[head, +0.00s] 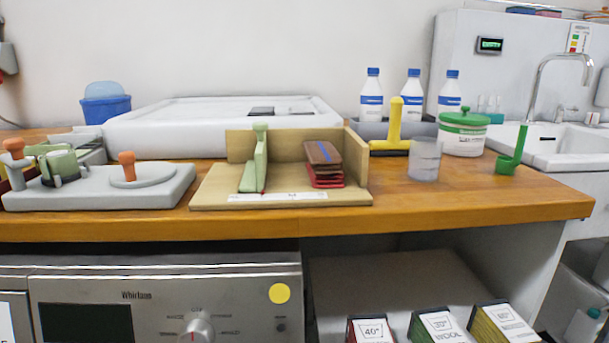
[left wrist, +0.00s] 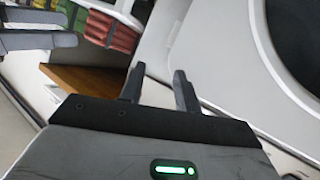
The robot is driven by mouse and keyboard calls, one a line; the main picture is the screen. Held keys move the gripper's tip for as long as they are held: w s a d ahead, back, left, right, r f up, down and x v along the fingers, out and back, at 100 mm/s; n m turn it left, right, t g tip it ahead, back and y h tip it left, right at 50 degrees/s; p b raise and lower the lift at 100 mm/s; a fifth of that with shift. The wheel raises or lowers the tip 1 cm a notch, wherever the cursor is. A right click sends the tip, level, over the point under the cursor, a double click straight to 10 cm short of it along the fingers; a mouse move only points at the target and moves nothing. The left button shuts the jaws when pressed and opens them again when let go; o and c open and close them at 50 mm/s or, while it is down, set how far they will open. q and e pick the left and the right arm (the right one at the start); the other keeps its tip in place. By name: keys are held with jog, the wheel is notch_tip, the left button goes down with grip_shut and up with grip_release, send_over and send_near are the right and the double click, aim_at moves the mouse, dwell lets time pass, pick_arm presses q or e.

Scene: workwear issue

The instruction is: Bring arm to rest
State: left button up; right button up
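Neither gripper shows in the head view. In the left wrist view my left gripper (left wrist: 158,88) has its two dark fingers apart, with nothing between them. Two more grey fingers, seemingly my right gripper (left wrist: 72,29), reach in from the upper left edge of that view. They are apart with an empty gap. On the wooden counter (head: 420,205), a beige corner stand (head: 210,195) holds an upright pale green piece (head: 255,160) and a stack of brown and red pieces (head: 325,165). A grey board (head: 90,195) with orange-knobbed parts lies to its left.
A large white tray (head: 130,125) and several blue-capped bottles (head: 372,95) stand behind. A clear cup (head: 425,160), green-lidded tub (head: 463,135) and green upright tool (head: 512,155) stand right. Below are an appliance (head: 120,290) and a shelf with boxes (head: 440,325). The counter's front strip is clear.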

pick_arm(q)
jog(key=s+a+r+g+y+p, duration=0.1)
jog(key=r+p, duration=0.3)
jog(key=p, duration=0.4)
jog(key=s+a+r+y+p, duration=0.1)
jog(key=a+r+y+p, duration=0.1)
jog(key=r+p, duration=0.3)
jog(key=a+p, duration=0.1)
jog(key=p, duration=0.2)
jog(key=shift+a+g+p, duration=0.3)
jog(key=shift+g+p, duration=0.1)
pick_arm(e)
jog(key=s+d+r+g+h, duration=0.2)
jog(key=d+r, duration=0.2)
jog(key=r, duration=0.4)
jog(key=shift+d+r+h, duration=0.25)
jog(key=shift+r+h, duration=0.15)
pick_arm(q)
jog(key=shift+s+f, duration=0.1)
